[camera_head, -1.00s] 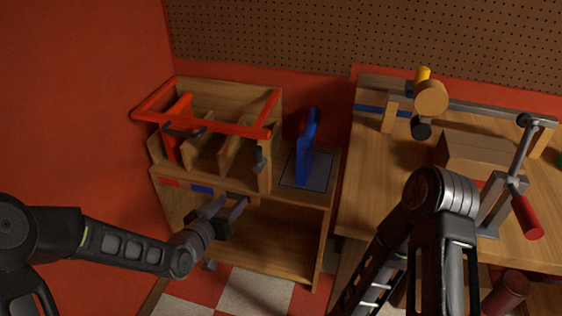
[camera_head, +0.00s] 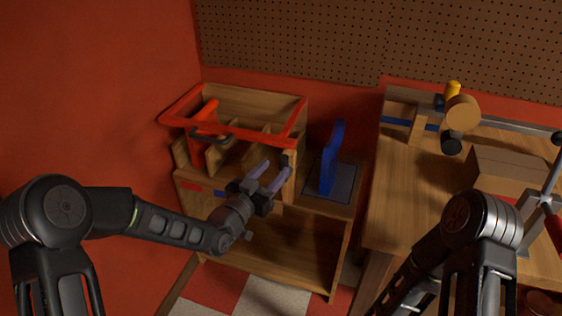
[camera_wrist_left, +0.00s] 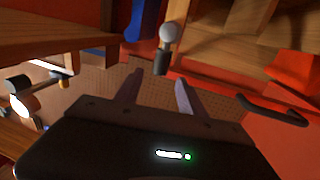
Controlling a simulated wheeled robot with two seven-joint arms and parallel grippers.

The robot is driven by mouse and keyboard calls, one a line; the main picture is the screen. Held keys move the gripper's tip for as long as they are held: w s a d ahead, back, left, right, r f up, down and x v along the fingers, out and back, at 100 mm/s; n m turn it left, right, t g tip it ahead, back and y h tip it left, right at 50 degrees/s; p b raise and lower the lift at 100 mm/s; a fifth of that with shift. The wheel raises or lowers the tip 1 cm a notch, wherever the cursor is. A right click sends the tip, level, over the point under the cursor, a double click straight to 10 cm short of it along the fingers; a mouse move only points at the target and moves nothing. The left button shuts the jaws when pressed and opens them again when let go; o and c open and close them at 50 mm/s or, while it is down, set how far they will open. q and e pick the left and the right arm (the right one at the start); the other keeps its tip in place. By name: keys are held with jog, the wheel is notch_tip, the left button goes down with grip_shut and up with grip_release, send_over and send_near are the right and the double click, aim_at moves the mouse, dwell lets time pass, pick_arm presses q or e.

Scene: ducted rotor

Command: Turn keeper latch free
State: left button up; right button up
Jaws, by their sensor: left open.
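The keeper latch appears to be the small dark piece (camera_head: 286,160) at the right front post of the wooden rack, below the corner of the red frame (camera_head: 240,133). In the left wrist view a pale knob with a dark barrel (camera_wrist_left: 165,47), which looks like the same latch, stands just beyond the fingertips. My left gripper (camera_head: 276,168) is open and empty in front of the rack, its fingers pointing at that post. It also shows in the left wrist view (camera_wrist_left: 157,92), with the latch apart from both fingers. My right gripper is out of view.
The wooden rack (camera_head: 262,215) has dividers under the red frame, which bears a dark handle (camera_head: 224,137). A blue upright part (camera_head: 331,160) stands on a grey plate right of the post. A workbench (camera_head: 400,190) with a clamp fixture stands at the right.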

aim_at(281, 162)
pick_arm(q)
jog(key=shift+x, duration=2.4)
jog(key=shift+c, duration=0.2)
grip_shut()
